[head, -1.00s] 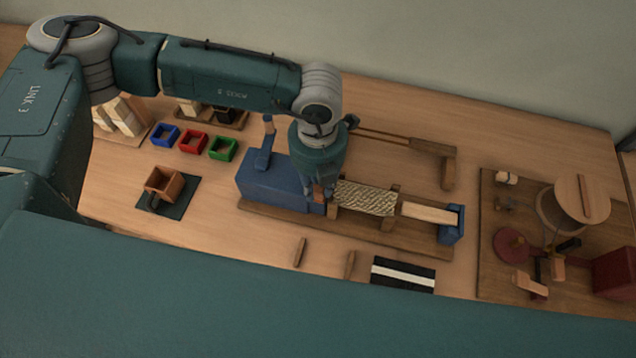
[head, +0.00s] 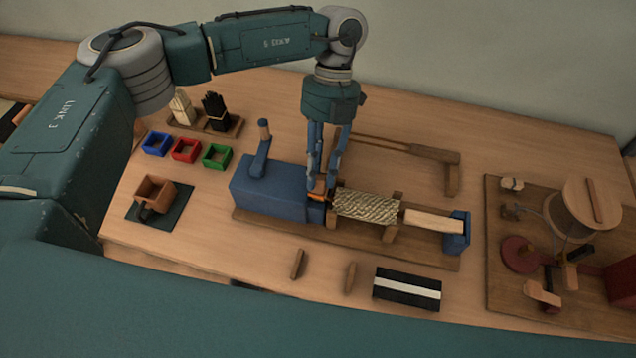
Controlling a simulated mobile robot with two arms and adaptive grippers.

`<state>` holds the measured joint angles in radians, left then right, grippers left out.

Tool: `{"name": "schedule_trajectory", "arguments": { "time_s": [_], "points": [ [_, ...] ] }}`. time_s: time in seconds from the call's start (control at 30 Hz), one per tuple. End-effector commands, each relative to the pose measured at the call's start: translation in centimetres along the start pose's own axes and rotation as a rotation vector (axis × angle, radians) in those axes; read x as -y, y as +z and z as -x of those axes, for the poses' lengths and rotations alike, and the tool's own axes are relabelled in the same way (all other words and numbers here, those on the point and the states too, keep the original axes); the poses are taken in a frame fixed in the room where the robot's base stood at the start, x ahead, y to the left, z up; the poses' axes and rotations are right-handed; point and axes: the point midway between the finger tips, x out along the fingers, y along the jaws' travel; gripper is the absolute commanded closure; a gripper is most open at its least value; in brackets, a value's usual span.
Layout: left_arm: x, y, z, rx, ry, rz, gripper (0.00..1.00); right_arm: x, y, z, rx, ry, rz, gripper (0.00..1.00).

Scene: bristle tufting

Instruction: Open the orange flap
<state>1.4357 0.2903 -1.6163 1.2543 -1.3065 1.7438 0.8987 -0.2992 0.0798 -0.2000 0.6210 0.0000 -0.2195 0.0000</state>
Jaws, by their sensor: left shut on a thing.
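The orange flap (head: 317,197) is a small orange piece at the right end of the blue machine body (head: 272,191). It is partly hidden by my gripper's fingers. My left gripper (head: 322,190) comes down from above with its blue fingers on the flap, shut on it. The flap's exact angle is too small to tell. My right gripper is not in view.
A blue lever (head: 262,150) stands up from the machine body. Blue, red and green boxes (head: 185,150) sit to the left, with an orange-brown box (head: 156,192) in front of them. A wooden frame (head: 448,172) stands behind the roll. A board with a drum (head: 580,212) is at right.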

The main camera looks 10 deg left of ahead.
Motion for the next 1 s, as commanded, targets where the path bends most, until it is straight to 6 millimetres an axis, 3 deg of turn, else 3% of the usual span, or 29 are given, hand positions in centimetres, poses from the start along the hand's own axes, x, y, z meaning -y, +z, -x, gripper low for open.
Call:
{"name": "schedule_trajectory", "arguments": {
  "time_s": [0.33,0.93,0.97,1.0],
  "points": [
    [0.1,0.9,0.9,-0.124,-0.002,0.001,1.00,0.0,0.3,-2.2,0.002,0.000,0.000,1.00],
    [0.0,0.9,1.3,-0.154,0.001,0.001,1.00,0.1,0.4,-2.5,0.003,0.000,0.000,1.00],
    [0.0,0.9,1.3,-0.154,0.001,0.001,0.74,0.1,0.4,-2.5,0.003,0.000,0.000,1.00],
    [0.0,0.9,1.2,-0.154,0.001,0.001,0.66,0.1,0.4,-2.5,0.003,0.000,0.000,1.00]
  ]
}}
